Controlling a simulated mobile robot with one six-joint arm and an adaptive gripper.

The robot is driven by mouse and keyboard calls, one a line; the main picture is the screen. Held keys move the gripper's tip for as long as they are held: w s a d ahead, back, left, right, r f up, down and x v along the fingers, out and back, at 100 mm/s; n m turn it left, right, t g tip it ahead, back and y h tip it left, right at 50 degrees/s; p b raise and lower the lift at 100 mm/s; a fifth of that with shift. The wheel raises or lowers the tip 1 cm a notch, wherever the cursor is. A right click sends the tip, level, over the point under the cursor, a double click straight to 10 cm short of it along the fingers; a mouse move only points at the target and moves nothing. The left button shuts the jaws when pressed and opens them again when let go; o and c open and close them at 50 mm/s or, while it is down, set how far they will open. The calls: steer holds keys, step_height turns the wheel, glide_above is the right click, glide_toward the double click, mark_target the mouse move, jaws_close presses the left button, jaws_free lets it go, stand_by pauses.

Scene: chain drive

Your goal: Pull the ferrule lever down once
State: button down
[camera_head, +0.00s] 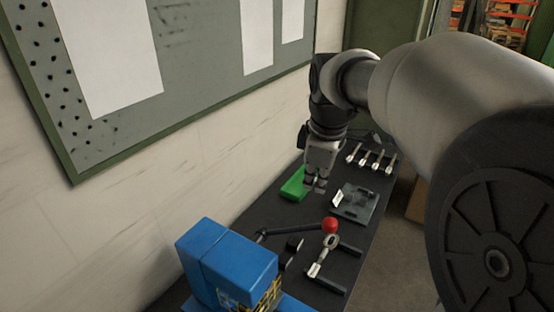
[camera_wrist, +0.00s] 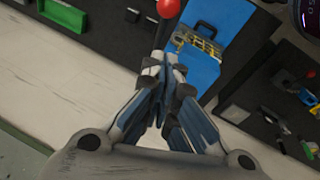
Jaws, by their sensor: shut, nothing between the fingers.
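The lever is a dark bar ending in a red ball knob (camera_head: 330,224), lying roughly level beside the blue press (camera_head: 215,262). The knob also shows at the top of the wrist view (camera_wrist: 169,8), beside the blue press body (camera_wrist: 218,28). My gripper (camera_head: 316,187) points down over the bench, beyond the knob in the head view and apart from it. Its fingers (camera_wrist: 163,62) are closed together with nothing between them. In the wrist view the fingertips appear just below the knob, and part of the lever is hidden.
A green tray (camera_head: 293,186) lies by the wall side of the dark bench. A grey plate fixture (camera_head: 362,204) and several labelled tools (camera_head: 371,160) lie farther back. A ring-ended part with a white tag (camera_head: 314,270) lies near the press. A wall board (camera_head: 200,60) hangs at left.

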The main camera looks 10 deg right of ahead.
glide_toward(320, 225)
steer(key=w+a, duration=0.2)
steer(key=a, duration=0.1)
steer(key=shift+s+d+f, duration=0.1)
steer(key=shift+d+f, duration=0.55)
steer(key=shift+f, duration=0.15)
steer(key=shift+d+f, duration=0.6)
steer(key=shift+f, duration=0.25)
steer(key=shift+s+d+f+b, duration=0.35)
steer(key=shift+f+b, duration=0.3)
steer(key=shift+b, duration=0.2)
steer(key=s+d+f+b, duration=0.2)
steer(key=f+b, duration=0.5)
steer(key=b, duration=0.2)
steer(key=s+d+f+t+y+b, duration=0.1)
steer(key=s+d+f+b, duration=0.1)
steer(key=f+b, duration=0.6)
steer(key=s+d+f+t+y+b, duration=0.1)
steer(key=s+d+f+b, duration=0.1)
steer(key=f+b, duration=0.5)
steer(key=shift+s+d+f+b, duration=0.25)
steer(key=shift+s+f+b, duration=0.05)
steer(key=shift+b, duration=2.45)
